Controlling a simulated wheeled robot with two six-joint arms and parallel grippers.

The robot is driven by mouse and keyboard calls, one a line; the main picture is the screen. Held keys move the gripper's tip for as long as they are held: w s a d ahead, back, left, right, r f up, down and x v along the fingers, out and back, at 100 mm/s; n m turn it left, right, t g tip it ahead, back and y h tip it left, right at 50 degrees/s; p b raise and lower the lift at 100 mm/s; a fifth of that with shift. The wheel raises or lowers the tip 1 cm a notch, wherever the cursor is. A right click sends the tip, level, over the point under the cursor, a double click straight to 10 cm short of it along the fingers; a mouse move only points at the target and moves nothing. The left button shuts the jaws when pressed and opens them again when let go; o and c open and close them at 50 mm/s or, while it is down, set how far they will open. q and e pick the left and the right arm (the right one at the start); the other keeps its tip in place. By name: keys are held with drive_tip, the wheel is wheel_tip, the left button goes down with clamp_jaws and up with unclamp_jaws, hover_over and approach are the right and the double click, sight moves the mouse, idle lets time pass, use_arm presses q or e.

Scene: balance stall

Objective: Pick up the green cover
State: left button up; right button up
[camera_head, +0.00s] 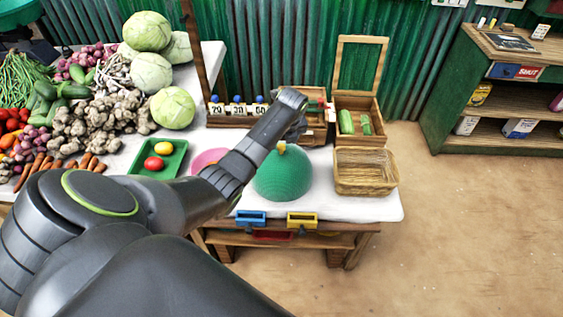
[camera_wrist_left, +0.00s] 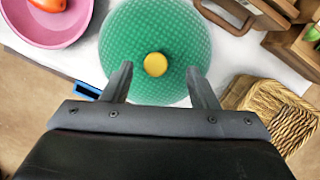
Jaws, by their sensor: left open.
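The green cover (camera_head: 282,178) is a woven dome with a small yellow knob on top, sitting on the white-topped table (camera_head: 385,208). In the left wrist view the cover (camera_wrist_left: 150,32) fills the upper middle, and its yellow knob (camera_wrist_left: 155,64) shows between my fingers. My left gripper (camera_wrist_left: 158,82) is open and empty, above the cover with one finger to each side of the knob. In the head view my left gripper (camera_head: 296,128) is partly hidden by its own arm. What lies under the cover is hidden. My right gripper is not in view.
A wicker basket (camera_head: 366,180) stands right of the cover, a pink bowl (camera_wrist_left: 48,36) left of it. A green tray (camera_head: 178,160) holds a red and a yellow item. Behind are an open wooden box (camera_head: 345,104) and a weight rack (camera_head: 228,120). Vegetables crowd the left.

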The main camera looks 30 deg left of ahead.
sight(282, 146)
use_arm(q)
drive_tip(key=shift+x, duration=1.95)
drive_tip(key=shift+s+a, duration=0.1)
drive_tip(key=shift+s, duration=0.1)
clamp_jaws()
